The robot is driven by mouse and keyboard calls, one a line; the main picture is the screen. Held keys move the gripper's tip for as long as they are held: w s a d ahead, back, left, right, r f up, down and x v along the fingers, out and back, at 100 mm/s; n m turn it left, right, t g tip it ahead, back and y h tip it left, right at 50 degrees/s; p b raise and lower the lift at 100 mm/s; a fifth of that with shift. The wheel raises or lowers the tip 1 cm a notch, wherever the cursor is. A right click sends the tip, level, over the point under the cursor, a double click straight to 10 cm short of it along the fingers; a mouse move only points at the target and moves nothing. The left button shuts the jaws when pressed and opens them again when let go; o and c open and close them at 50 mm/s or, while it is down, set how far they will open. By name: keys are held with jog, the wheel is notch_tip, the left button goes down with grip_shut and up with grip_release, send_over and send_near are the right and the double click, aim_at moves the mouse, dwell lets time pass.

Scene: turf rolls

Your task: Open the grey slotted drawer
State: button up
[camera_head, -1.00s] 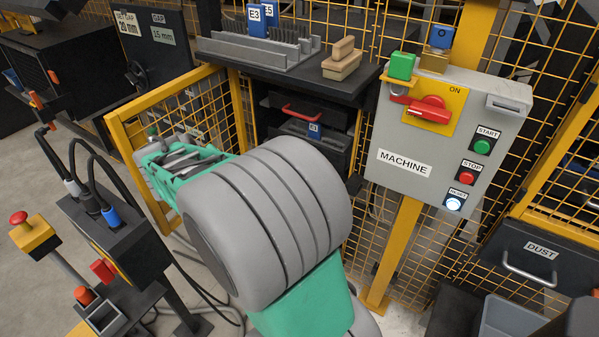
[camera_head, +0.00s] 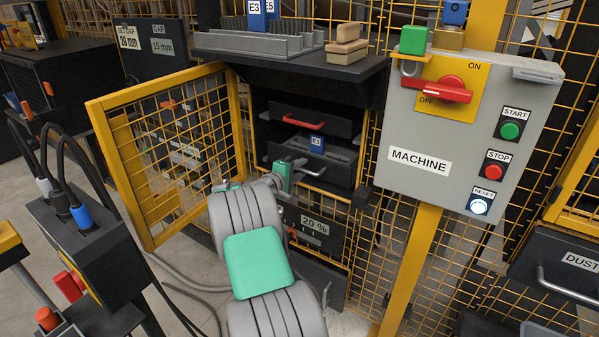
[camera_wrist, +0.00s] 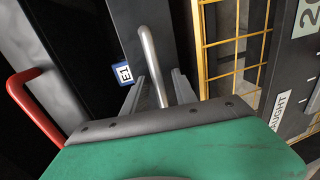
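The grey slotted drawer (camera_head: 340,171) sits in the dark cabinet behind the open yellow mesh gate, under a drawer with a red handle. It has a grey bar handle (camera_head: 309,169) and a small blue tag (camera_head: 316,146) above its front. In the wrist view the grey handle (camera_wrist: 149,50) stands ahead, with the blue tag (camera_wrist: 122,73) to its left. My gripper (camera_head: 300,164) is at the handle. In the wrist view my gripper (camera_wrist: 158,90) is open, its fingers on either side of the bar with gaps. I cannot tell how far out the drawer is.
The red handle (camera_head: 303,122) is just above; it shows close at left in the wrist view (camera_wrist: 35,108). The mesh gate (camera_head: 170,150) stands left of my arm. The machine control box (camera_head: 465,130) is at right. A dark shelf (camera_head: 290,66) overhangs the drawers.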

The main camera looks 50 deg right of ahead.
jog(key=shift+c, duration=0.2)
grip_shut()
dwell(1.1)
